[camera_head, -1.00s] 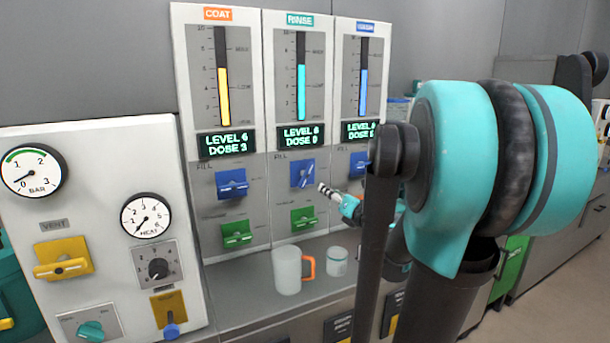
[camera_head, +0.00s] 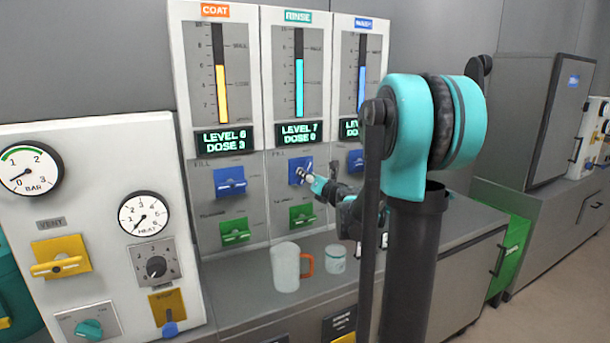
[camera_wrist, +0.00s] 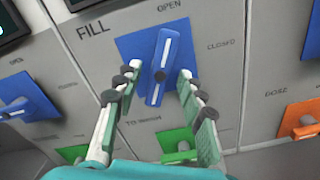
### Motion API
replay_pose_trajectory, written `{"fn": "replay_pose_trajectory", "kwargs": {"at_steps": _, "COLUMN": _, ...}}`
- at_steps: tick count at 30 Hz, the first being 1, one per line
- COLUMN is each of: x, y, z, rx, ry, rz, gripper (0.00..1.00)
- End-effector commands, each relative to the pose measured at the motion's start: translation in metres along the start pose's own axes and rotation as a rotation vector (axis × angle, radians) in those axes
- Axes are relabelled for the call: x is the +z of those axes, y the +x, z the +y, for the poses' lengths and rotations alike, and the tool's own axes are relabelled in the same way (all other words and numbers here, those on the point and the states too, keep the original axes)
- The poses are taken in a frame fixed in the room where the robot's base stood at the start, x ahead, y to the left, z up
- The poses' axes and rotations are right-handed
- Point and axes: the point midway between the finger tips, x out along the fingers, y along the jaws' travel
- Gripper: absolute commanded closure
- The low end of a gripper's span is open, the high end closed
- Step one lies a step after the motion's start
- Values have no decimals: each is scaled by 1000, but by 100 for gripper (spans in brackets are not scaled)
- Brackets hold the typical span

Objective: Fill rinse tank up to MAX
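The rinse column (camera_head: 297,15) has a cyan level bar (camera_head: 299,88); its display (camera_head: 299,134) reads LEVEL 7, DOSE 0. A mark label stands above the bar's top, too small to read surely. Below, the blue FILL handle (camera_head: 299,171) is partly covered by my gripper (camera_head: 311,180). In the wrist view the handle (camera_wrist: 162,60) stands nearly upright, slightly tilted, its upper end toward OPEN. My gripper (camera_wrist: 160,72) is open, one fingertip on each side of the handle with visible gaps. The green handle (camera_wrist: 178,142) sits below it.
The coat column (camera_head: 215,10) and its blue handle (camera_head: 230,182) are at left. The third column (camera_head: 365,22) is at right, partly behind my arm. A white mug (camera_head: 285,268) with an orange handle and a small cup (camera_head: 336,258) stand on the ledge below.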

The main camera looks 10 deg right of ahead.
Motion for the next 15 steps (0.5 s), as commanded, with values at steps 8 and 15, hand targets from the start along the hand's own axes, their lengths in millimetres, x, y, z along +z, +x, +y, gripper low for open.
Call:
{"fn": "replay_pose_trajectory", "kwargs": {"at_steps": 8, "x": 0, "y": 24, "z": 0, "rx": 0, "ry": 0, "rz": 0, "gripper": 60}}
{"fn": "replay_pose_trajectory", "kwargs": {"at_steps": 15, "x": 0, "y": 26, "z": 0, "rx": 0, "ry": 0, "rz": 0, "gripper": 60}}
